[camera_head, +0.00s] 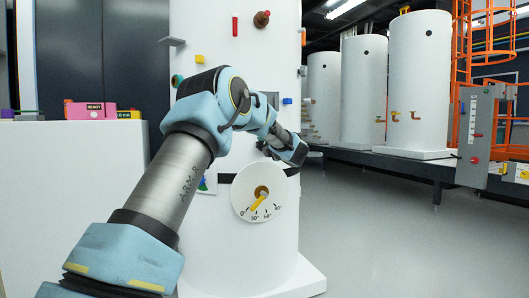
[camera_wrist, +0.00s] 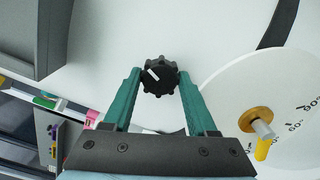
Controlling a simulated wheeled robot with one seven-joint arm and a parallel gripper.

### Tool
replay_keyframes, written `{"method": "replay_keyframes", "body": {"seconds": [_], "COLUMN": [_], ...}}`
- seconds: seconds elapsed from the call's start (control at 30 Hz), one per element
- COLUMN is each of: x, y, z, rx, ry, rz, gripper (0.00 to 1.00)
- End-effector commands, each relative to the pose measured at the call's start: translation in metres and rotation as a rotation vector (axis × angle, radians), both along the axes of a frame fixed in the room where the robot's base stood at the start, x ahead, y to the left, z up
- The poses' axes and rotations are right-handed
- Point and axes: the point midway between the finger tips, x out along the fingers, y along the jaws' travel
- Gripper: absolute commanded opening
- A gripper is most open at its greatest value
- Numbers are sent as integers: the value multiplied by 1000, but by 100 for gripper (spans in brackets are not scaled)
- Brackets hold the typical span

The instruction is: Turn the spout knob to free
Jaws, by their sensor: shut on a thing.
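The spout knob is a black, lobed knob (camera_wrist: 157,84) with a white mark on its face, on the white tank (camera_head: 215,255). In the wrist view the white mark is slanted. My gripper (camera_wrist: 160,76) has one green finger on each side of the knob and is shut on it. In the head view my gripper (camera_head: 290,150) is at the tank's front and the knob is hidden behind my arm. A round white dial (camera_head: 273,190), marked in degrees, sits on the tank just below my gripper. Its yellow pointer (camera_head: 257,203) points down-left, near the low end.
A dark grey box (camera_wrist: 48,35) stands out from the tank at the upper left of the wrist view. A black band (camera_wrist: 280,22) runs near the dial. A white counter (camera_head: 70,190) stands at the left. Open floor (camera_head: 400,245) lies to the right.

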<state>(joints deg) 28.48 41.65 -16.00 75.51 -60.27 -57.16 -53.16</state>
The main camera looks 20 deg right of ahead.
Motion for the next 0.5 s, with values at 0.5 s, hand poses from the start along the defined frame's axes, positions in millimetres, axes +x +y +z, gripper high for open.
{"method": "replay_keyframes", "body": {"seconds": [0.5], "x": [0], "y": [0], "z": [-2], "rx": [-48], "ry": [-2], "rz": [-1], "gripper": [2]}}
